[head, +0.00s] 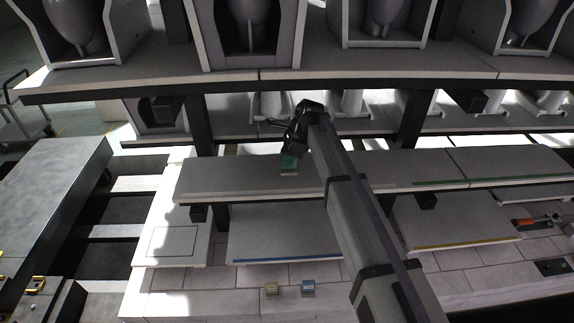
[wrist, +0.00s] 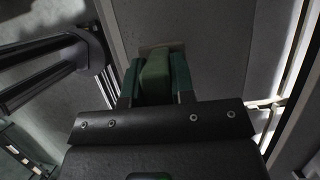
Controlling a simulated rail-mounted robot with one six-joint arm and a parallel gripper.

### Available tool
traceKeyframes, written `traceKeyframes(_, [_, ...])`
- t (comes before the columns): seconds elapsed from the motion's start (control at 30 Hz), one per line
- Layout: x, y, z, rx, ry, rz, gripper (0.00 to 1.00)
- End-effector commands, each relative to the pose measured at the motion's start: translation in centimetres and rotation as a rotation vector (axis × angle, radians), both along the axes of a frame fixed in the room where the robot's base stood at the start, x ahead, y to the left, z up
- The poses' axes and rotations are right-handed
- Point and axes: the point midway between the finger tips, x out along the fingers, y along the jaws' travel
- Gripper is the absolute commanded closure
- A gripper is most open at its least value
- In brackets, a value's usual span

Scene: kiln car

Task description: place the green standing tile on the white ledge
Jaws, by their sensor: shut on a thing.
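My gripper (head: 290,155) is shut on the green tile (head: 289,162), above the left slab of the middle shelf (head: 235,177). In the wrist view the green tile (wrist: 156,74) stands between the two jaws of my gripper (wrist: 156,82). A small pale patch (head: 289,173) lies just below the tile; it also shows beyond the tile in the wrist view (wrist: 160,47). I cannot tell whether the tile touches it. The left slab has a pale front edge; I cannot tell for sure which ledge is the white one.
A yellow block (head: 272,288) and a blue block (head: 308,287) stand on the lower deck. Lower slabs have a blue strip (head: 288,259) and a yellow strip (head: 465,245); the right middle slab has a green strip (head: 490,181).

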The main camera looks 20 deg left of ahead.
Motion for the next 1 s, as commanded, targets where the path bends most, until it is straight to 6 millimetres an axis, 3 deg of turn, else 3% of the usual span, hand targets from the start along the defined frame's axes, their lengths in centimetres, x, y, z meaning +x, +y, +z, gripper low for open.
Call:
traceKeyframes(0.03, [0.03, -0.09, -2.58, 0.000, 0.000, -0.001, 1.00])
traceKeyframes(0.07, [0.03, -0.09, -3.01, 0.000, 0.000, -0.001, 1.00])
traceKeyframes(0.47, [0.04, -0.11, -3.13, 0.000, 0.000, 0.000, 1.00])
traceKeyframes(0.5, [0.04, -0.11, -3.06, 0.000, 0.000, 0.000, 0.75])
traceKeyframes(0.7, [0.04, -0.11, -2.97, 0.000, 0.000, 0.000, 0.56])
traceKeyframes(0.77, [0.04, -0.11, -2.97, 0.000, 0.000, 0.000, 0.51])
traceKeyframes(1.0, [0.04, -0.11, -2.77, 0.000, 0.000, 0.000, 0.51])
